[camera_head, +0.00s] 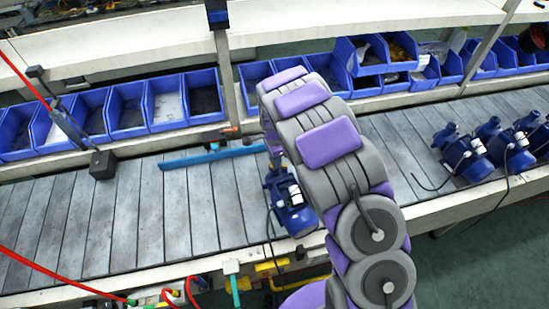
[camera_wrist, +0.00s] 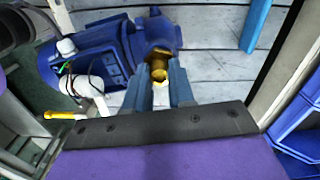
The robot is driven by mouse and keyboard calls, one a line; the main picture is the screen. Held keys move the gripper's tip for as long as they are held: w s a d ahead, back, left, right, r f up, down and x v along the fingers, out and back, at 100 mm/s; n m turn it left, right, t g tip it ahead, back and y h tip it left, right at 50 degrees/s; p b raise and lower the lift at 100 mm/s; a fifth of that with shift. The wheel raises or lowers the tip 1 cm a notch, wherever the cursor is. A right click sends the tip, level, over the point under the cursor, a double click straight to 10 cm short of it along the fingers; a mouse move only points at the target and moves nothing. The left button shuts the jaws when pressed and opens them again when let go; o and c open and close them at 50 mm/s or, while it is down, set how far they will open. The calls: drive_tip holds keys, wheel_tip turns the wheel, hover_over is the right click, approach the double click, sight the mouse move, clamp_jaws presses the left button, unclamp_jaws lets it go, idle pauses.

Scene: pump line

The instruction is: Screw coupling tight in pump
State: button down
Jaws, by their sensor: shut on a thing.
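A blue pump (camera_head: 289,203) lies on the grey slatted conveyor, partly hidden behind my arm in the head view. In the wrist view the same pump (camera_wrist: 95,55) fills the upper left. A brass coupling (camera_wrist: 158,64) sits at the pump's end face, between the fingertips of my gripper (camera_wrist: 160,78). My gripper is shut on the coupling. The coupling appears to be at the pump's port, but how deep it sits cannot be told. In the head view my arm hides the gripper and coupling.
Several other blue pumps (camera_head: 463,152) with black cables stand on the conveyor at right. Blue bins (camera_head: 128,110) line the shelf behind. A blue bar (camera_head: 212,156) lies on the slats left of my arm. The left slats (camera_head: 110,215) are mostly clear. A white fitting (camera_wrist: 88,87) shows beside the pump.

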drive_tip(key=m, duration=0.3)
drive_tip(key=shift+m, duration=0.3)
drive_tip(key=c, duration=1)
unclamp_jaws()
drive_tip(key=shift+c, duration=0.2)
drive_tip(key=shift+n, duration=1.8)
